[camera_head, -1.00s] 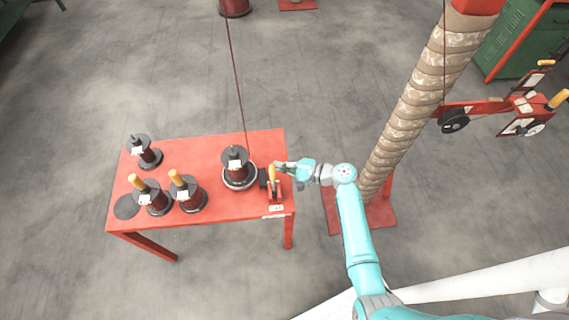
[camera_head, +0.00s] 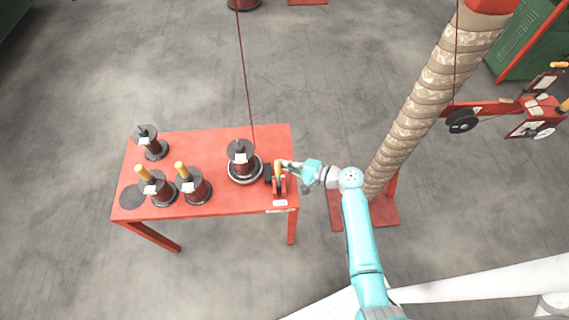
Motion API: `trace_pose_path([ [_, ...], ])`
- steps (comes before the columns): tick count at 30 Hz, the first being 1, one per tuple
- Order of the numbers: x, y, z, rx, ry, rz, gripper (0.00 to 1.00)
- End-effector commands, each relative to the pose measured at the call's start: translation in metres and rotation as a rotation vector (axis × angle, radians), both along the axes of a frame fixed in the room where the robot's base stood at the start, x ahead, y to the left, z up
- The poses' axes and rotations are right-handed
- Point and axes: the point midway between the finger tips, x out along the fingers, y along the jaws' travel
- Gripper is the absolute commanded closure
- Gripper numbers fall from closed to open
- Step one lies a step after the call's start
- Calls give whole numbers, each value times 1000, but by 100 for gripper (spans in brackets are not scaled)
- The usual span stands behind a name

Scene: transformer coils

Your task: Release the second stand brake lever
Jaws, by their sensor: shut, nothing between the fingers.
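A small red brake stand with a yellow-orange lever (camera_head: 278,170) sits at the right edge of the red table (camera_head: 235,204). The lever points upward. A dark spool (camera_head: 240,156) with a white label stands on a round holder just left of the brake, and a thin dark wire rises from it. My gripper (camera_head: 286,166) is shut with nothing held, at the right side of the lever's upper end. At this size I cannot tell whether it touches the lever.
Several more spools stand on the table's left part, including one (camera_head: 196,188) with a yellow top. A tall wrapped column (camera_head: 415,110) stands to the right, with a red arm and pulley (camera_head: 462,121) beyond it.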

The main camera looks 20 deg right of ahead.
Motion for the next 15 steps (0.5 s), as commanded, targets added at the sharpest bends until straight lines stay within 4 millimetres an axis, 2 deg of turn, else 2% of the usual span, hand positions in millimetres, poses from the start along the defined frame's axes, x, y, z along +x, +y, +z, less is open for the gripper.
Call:
trace_pose_path([
  [15,-32,11,13,-134,-417,-1,100],
])
